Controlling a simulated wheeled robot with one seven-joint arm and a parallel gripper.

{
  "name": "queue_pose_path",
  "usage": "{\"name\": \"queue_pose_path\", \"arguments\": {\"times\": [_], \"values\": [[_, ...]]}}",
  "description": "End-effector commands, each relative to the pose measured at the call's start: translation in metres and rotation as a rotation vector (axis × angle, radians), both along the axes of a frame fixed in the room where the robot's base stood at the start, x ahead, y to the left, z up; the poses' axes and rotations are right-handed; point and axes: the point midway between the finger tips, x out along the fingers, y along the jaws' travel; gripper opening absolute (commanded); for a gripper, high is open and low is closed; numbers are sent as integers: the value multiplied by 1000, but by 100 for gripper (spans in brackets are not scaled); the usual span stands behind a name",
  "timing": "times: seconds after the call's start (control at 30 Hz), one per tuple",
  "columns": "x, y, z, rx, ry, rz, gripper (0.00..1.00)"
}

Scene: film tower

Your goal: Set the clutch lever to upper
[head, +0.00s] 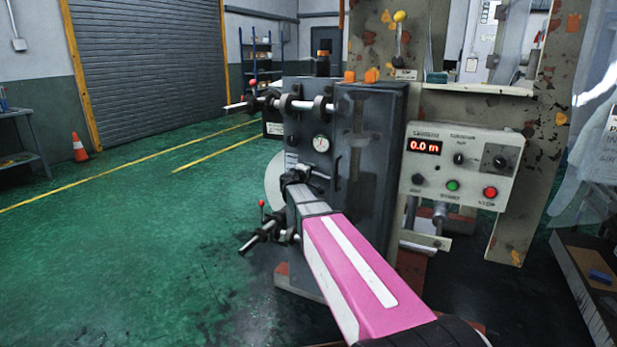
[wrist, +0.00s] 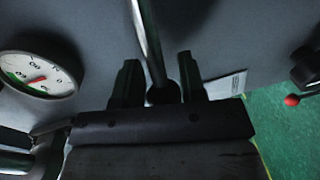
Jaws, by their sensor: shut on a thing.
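My gripper (head: 292,182) is at the front of the dark grey machine housing (head: 367,140), just below the round gauge. In the wrist view the two dark fingers of my gripper (wrist: 158,88) stand on both sides of a lever's dark knob (wrist: 163,94), and they are shut on it. The lever's bare metal rod (wrist: 148,40) runs from the knob to the top edge of that view. I take this lever for the clutch lever, but no readable label confirms it. In the head view my gripper largely hides the knob.
The gauge (head: 320,143) is close beside my gripper. A red-tipped lever (head: 262,208) and rollers on a shaft (head: 297,104) stick out nearby. A control box (head: 458,165) reading 0.0 m is at right. The green floor (head: 130,250) at left is open.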

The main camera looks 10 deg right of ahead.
Motion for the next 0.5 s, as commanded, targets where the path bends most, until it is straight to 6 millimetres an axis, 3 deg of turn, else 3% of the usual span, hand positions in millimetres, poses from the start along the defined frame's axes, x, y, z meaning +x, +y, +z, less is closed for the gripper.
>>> {"name": "queue_pose_path", "arguments": {"times": [0.5], "values": [[-7, -10, 31, 227, -166, 0, 0]]}}
